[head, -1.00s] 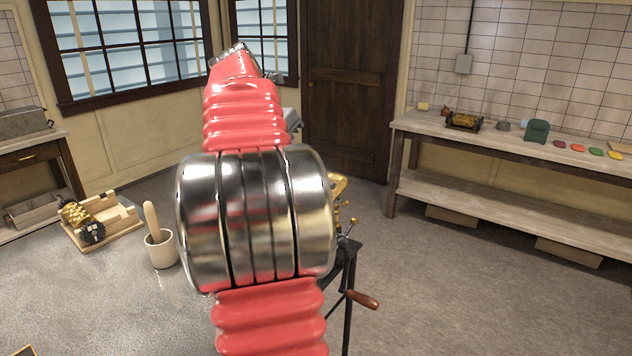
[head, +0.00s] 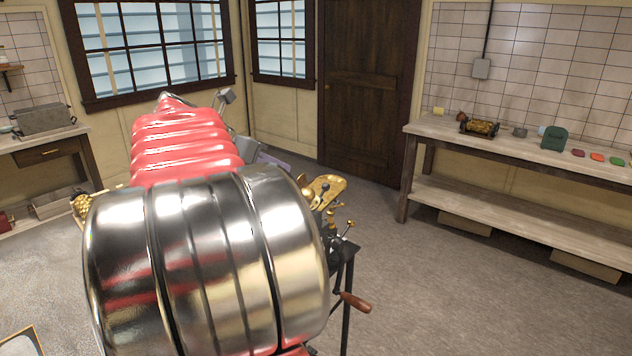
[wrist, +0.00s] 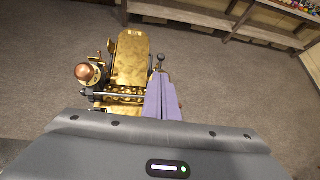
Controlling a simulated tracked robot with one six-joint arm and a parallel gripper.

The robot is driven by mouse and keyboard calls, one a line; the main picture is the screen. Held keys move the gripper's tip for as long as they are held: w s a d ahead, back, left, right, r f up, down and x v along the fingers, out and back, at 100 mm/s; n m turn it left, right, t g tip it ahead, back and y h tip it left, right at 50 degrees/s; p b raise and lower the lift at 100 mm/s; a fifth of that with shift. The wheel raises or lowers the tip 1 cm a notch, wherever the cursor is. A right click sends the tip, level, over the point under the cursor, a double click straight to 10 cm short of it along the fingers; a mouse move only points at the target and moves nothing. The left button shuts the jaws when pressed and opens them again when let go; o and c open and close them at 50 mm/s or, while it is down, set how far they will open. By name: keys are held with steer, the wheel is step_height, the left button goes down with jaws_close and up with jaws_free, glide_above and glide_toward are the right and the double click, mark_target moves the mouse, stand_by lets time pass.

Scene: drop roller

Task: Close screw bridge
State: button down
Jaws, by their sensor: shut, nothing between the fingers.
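The brass drop roller machine (wrist: 132,58) stands below my gripper in the wrist view, with a long brass plate, a row of roller pockets and a steel bar. A copper-coloured round knob (wrist: 88,72) stands at its left side. I cannot tell for sure which part is the screw bridge. In the head view the machine's brass plate (head: 325,190) shows right of my arm; my arm hides much of the rest. My gripper (wrist: 163,98) has lavender fingers, shut and empty, overlapping the machine's right edge in the wrist view. I cannot tell whether they touch it.
The machine's dark stand has a wooden-handled crank (head: 356,302) sticking out right. A long workbench (head: 420,129) with small items runs along the right wall. A side table (head: 75,140) stands at the left. The floor between stand and workbench is clear.

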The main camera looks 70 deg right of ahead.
steer(key=shift+s, duration=0.25)
steer(key=shift+d, duration=0.1)
glide_toward(324, 185)
steer(key=x, duration=0.6)
steer(key=shift+s+d+f, duration=0.1)
steer(key=shift+d, duration=0.05)
stand_by(0.5)
